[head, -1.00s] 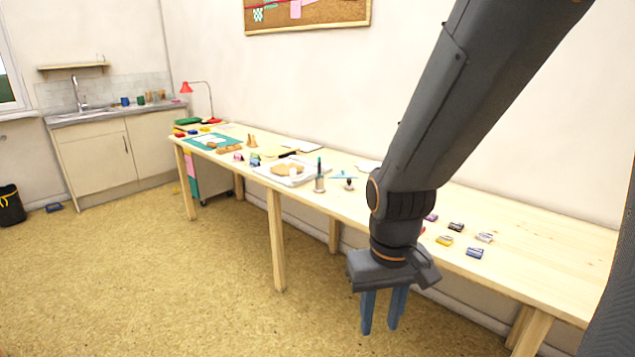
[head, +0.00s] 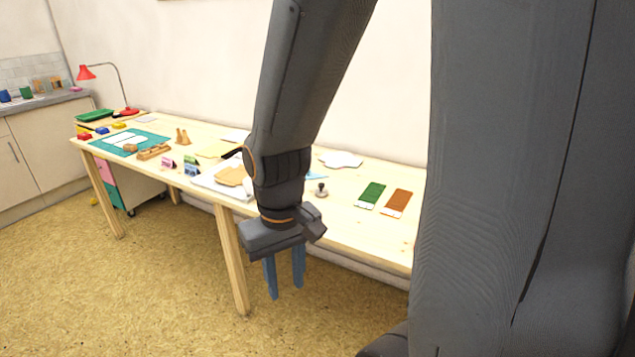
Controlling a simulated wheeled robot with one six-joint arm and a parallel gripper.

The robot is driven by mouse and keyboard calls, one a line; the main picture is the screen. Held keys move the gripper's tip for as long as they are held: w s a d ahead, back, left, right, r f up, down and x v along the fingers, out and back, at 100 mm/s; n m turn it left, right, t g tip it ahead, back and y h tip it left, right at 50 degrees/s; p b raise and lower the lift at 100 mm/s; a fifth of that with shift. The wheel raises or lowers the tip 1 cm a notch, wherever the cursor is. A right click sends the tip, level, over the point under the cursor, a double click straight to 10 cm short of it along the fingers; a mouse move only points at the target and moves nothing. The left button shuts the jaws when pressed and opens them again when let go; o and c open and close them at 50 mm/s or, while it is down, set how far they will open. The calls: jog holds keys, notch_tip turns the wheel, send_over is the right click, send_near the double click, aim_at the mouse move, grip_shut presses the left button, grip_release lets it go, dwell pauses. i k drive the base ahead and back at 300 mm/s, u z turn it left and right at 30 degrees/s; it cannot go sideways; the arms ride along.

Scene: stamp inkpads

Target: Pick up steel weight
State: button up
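A small grey piece with a dark knob (head: 321,190) stands upright on the long wooden table, right of my wrist; it may be the steel weight, but it is too small to be sure. My gripper (head: 285,291) hangs in front of the table's front edge, over the floor in the picture. Its two blue fingers point down and stand apart with nothing between them. It is well apart from the knobbed piece. My arm hides part of the table and of the white tray (head: 208,183).
Right of the knobbed piece lie a green strip (head: 371,195) and a brown strip (head: 397,202). A white sheet (head: 340,159) lies behind. Small coloured blocks, a teal mat (head: 103,147) and a red lamp (head: 86,73) are at left. The floor (head: 160,290) in front is clear.

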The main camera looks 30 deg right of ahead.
aim_at(320, 192)
jog(key=z, duration=0.6)
jog(key=i, duration=1.15)
jog(key=z, duration=0.7)
